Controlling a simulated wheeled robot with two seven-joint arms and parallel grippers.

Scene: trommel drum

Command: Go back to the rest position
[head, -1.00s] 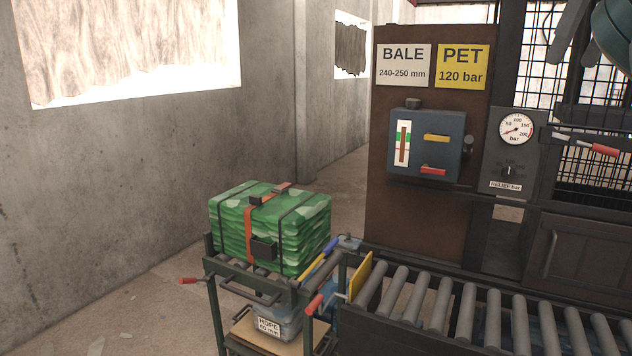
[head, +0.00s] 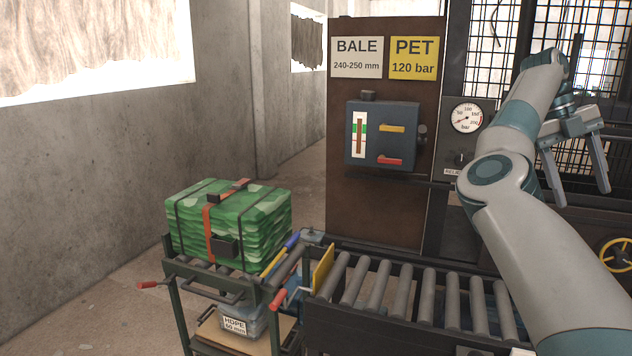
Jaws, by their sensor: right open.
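My right gripper (head: 580,178) is at the right of the head view, with its two fingers spread apart and pointing down. Nothing is between the fingers. It hangs in front of the dark mesh frame of the machine, above the right part of the roller conveyor. My right arm reaches up from the lower right corner and covers part of the gauge panel and the conveyor. My left gripper is not in view.
A strapped green bale (head: 262,222) sits on a cart at the left. The roller conveyor (head: 403,296) runs right from it. Behind stand a blue control box (head: 408,125), a pressure gauge (head: 466,118) and a yellow handwheel (head: 618,254). Floor shows left of the cart.

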